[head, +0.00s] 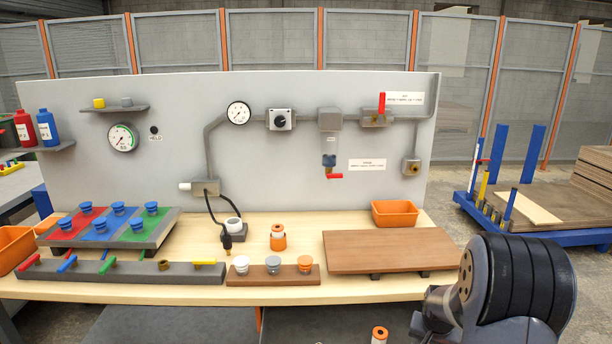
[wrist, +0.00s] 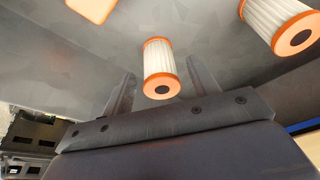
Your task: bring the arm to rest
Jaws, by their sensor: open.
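My gripper (wrist: 160,70) shows in the wrist view with its two fingers apart. A white pleated cartridge with orange end caps (wrist: 161,70) appears between the fingers in the picture; I see no finger touching it. A second such cartridge (wrist: 280,22) is at the upper right, clear of the fingers. In the head view my dark arm fills the lower right corner, and my fingers cannot be made out there.
The wooden workbench (head: 300,291) carries a brown board (head: 385,252), an orange bin (head: 395,214) and a cap rack (head: 272,281). A grey panel (head: 290,170) with pipes stands behind. A blue cart (head: 590,238) is at right. An orange-capped cartridge (head: 379,336) shows below the bench.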

